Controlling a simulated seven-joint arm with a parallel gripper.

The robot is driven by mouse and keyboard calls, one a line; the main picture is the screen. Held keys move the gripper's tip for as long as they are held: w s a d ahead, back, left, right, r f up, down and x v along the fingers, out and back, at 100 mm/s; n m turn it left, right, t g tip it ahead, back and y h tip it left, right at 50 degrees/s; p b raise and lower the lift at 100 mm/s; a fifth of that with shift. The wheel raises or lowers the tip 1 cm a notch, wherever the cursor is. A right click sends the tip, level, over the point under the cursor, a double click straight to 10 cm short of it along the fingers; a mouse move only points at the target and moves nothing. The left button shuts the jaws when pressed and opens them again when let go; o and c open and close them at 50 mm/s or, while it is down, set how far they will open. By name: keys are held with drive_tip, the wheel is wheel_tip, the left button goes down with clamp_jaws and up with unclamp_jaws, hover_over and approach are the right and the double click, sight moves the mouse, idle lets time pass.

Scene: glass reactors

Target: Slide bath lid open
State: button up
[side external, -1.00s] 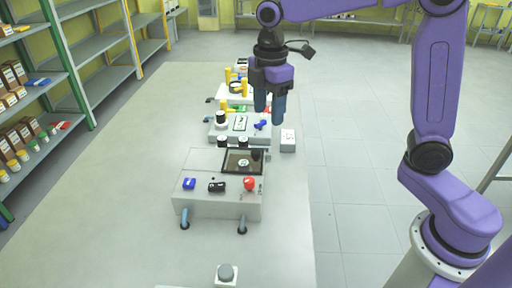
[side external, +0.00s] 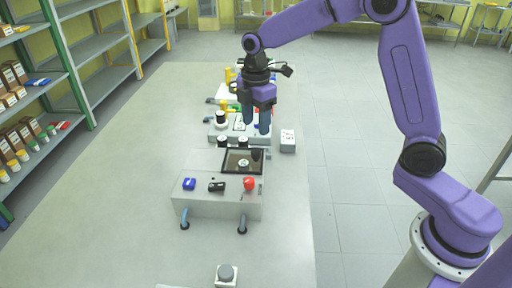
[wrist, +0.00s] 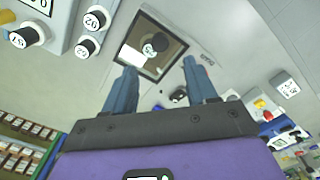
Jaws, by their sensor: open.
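The bath is a grey box (side external: 210,205) on the bench in the side view. A dark-framed rectangular opening (side external: 230,168) is in its top, with a round, pale-topped object (side external: 243,162) inside. The opening also shows in the wrist view (wrist: 169,62). A faintly outlined flat panel (side external: 203,158) lies left of the opening; I cannot tell if this is the lid. My gripper (side external: 257,130) is open and empty, pointing down, beyond the bath's far edge in the side view. In the wrist view, its blue fingers (wrist: 160,68) flank the near side of the opening, apart from it.
Blue (side external: 189,184), black (side external: 217,187) and red (side external: 249,184) controls line the box's front. More equipment stands farther back. A small white box (side external: 288,141) stands right of my gripper. The bench left of the bath is clear.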

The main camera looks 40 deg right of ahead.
sight(256, 151)
wheel_tip(256, 151, down, 9)
drive_tip(key=shift+f, duration=0.1)
idle(0.3)
